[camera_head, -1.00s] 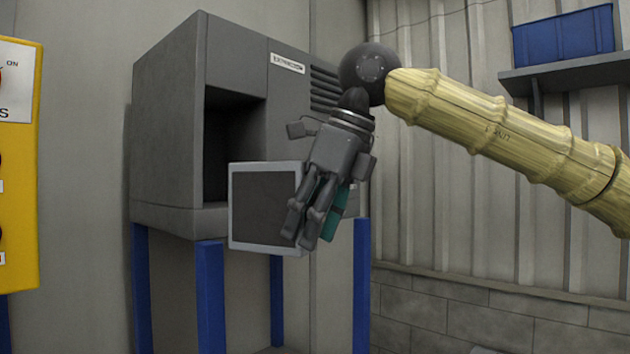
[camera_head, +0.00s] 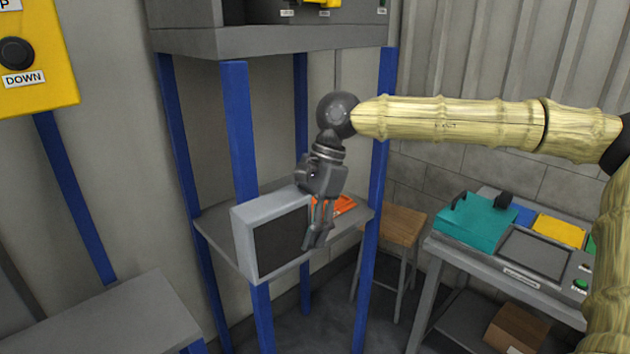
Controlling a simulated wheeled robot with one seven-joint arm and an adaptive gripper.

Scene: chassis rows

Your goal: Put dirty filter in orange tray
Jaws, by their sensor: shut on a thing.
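The filter (camera_head: 282,246), a square light-grey frame around a dark panel, is held upright in front of the stand. My gripper (camera_head: 317,238) is shut on its right edge, fingers pointing down. The orange tray (camera_head: 340,205) lies on the stand's lower grey shelf (camera_head: 350,222), behind my gripper. Only part of the orange shows; the filter and my gripper hide the rest. In this view the filter overlaps the shelf's front, and I cannot tell whether it touches it.
Blue legs (camera_head: 240,130) of the stand rise around the shelf. A grey machine (camera_head: 300,38) sits above. A bench at right holds a teal case (camera_head: 475,220) and a yellow item (camera_head: 560,230). A wooden stool (camera_head: 402,225) stands behind. A grey surface (camera_head: 110,320) is lower left.

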